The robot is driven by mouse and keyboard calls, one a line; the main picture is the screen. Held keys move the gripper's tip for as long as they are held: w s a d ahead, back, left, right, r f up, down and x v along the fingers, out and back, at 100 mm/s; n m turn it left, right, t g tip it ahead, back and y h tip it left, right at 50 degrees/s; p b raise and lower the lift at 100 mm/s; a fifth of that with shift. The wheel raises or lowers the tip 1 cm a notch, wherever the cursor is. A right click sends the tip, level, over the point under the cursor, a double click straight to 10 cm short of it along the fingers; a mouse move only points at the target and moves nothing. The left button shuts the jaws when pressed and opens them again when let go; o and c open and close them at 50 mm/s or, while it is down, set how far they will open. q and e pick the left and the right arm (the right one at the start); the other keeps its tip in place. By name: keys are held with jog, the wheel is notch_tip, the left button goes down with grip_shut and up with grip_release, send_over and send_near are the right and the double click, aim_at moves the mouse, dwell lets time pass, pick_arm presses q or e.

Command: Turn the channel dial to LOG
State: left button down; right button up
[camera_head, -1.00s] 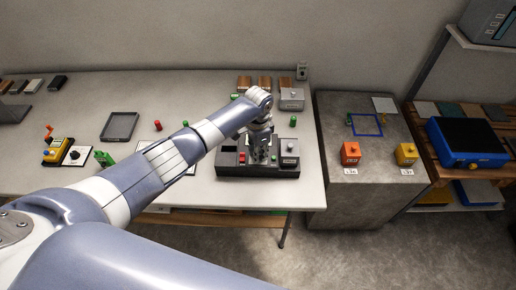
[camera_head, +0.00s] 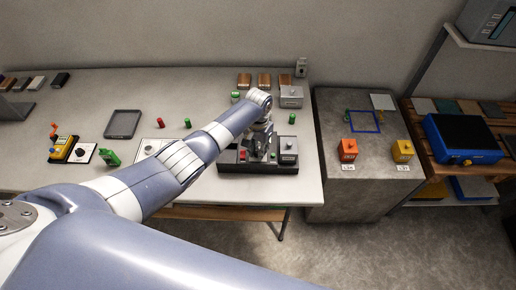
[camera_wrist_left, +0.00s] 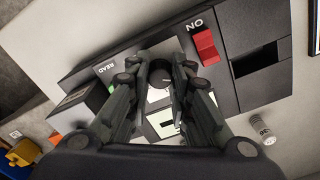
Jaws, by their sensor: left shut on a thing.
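A black device (camera_head: 229,167) stands near the front right of the white table. My left gripper (camera_head: 262,153) reaches down over its middle. In the left wrist view, the fingers (camera_wrist_left: 159,80) are shut on a dark round knob, the channel dial (camera_wrist_left: 160,71), one on each side. The dial sits above a white plate (camera_wrist_left: 162,122) with a dark mark; the fingers cover much of it, and I cannot read LOG or the dial's setting. A red rocker switch (camera_wrist_left: 206,46) marked ON is beside the dial, and a READ label (camera_wrist_left: 106,68) is on the other side. My right gripper is out of view.

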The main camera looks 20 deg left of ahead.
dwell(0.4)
pick_arm(q)
jog(key=c, duration=1.4)
grip_release()
notch_tip(320, 180, up, 12)
jog(key=shift+r, duration=0.1)
